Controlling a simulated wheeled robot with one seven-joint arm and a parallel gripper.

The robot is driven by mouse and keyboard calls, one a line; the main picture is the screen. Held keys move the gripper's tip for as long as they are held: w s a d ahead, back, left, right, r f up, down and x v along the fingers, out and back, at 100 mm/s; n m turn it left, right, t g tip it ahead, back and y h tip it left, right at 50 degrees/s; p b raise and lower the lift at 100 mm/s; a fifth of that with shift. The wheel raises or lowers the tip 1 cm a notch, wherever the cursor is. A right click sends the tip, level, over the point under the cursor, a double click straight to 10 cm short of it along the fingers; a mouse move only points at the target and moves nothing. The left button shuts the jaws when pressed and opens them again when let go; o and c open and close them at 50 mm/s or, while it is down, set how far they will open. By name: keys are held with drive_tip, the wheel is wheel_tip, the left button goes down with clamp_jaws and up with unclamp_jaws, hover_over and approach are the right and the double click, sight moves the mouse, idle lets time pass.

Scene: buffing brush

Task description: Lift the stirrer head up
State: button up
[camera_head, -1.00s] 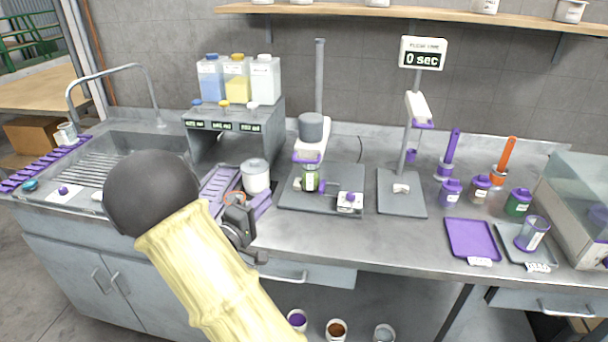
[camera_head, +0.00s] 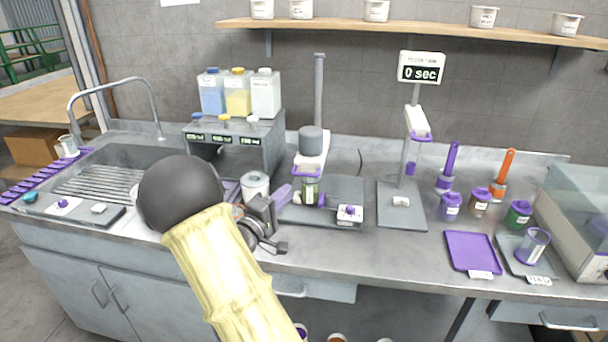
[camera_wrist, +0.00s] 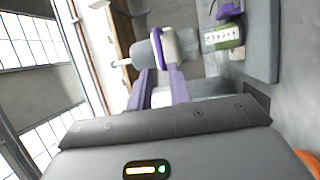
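The stirrer head (camera_head: 311,150), white with a grey motor (camera_head: 311,138) on top and a purple handle at its lower end, sits on a grey pole (camera_head: 319,85) above a flat grey base (camera_head: 345,190). A green-labelled jar (camera_head: 310,190) stands below the head in a purple clamp.
A timer stand (camera_head: 402,200) and purple-lidded jars are to the right.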

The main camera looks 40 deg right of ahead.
sight(304, 175)
drive_tip(key=x, duration=1)
drive_tip(key=shift+s+p, duration=0.1)
drive_tip(key=shift+p, duration=0.25)
clamp_jaws()
